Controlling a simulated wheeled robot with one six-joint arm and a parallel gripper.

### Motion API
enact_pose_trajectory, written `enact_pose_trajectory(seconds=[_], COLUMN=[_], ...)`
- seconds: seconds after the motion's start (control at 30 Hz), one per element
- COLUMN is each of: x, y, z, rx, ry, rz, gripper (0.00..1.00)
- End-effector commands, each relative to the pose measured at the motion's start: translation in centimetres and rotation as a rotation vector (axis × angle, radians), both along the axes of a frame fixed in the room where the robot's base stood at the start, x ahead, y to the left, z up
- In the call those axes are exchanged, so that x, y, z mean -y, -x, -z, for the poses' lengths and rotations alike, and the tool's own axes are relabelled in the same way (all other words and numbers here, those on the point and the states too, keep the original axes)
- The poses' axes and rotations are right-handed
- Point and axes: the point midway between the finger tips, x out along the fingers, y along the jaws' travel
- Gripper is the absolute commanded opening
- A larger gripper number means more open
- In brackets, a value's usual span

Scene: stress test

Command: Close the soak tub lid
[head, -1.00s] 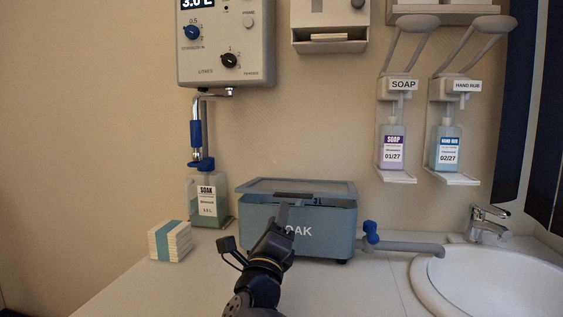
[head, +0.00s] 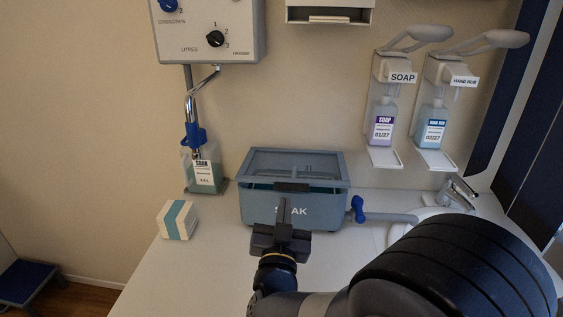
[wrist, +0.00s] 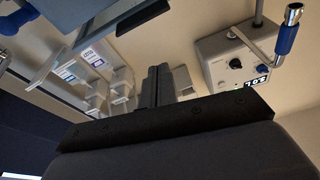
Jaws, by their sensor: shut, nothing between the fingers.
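The soak tub (head: 262,210) is a blue-grey box on the counter, marked on its front, with my gripper hiding part of the lettering. Its lid (head: 338,165), a grey frame around a clear panel, lies over the top. A narrow teal band shows between the lid's front edge and the tub rim, so the lid looks slightly raised at the front. A dark tab (head: 291,187) sits mid-front on the lid. My gripper (head: 285,203) is shut and empty, in front of the tub just below the tab; contact is unclear. Its fingers show in the wrist view (wrist: 157,85).
A soak bottle (head: 203,173) stands left of the tub, under the wall dosing unit (head: 210,30). A white-and-teal block (head: 178,220) lies front left. A blue-handled drain tap (head: 358,209) sticks out right. My arm covers much of the sink.

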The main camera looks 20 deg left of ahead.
Motion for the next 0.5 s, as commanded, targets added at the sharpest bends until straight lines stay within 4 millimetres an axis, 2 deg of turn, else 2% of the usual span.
enact_pose_trajectory(seconds=[0.03,0.27,0.37,0.5], x=[0.4,1.0,0.7,0.2], y=[0.2,0.3,-0.7,-3.3], z=[-0.9,-0.9,-1.1,-1.8], rx=[0.006,0.023,0.023,0.022], ry=[0.049,0.147,0.147,0.145], rz=[0.011,0.034,0.034,0.036], gripper=[0.0,0.0,0.0,0.0])
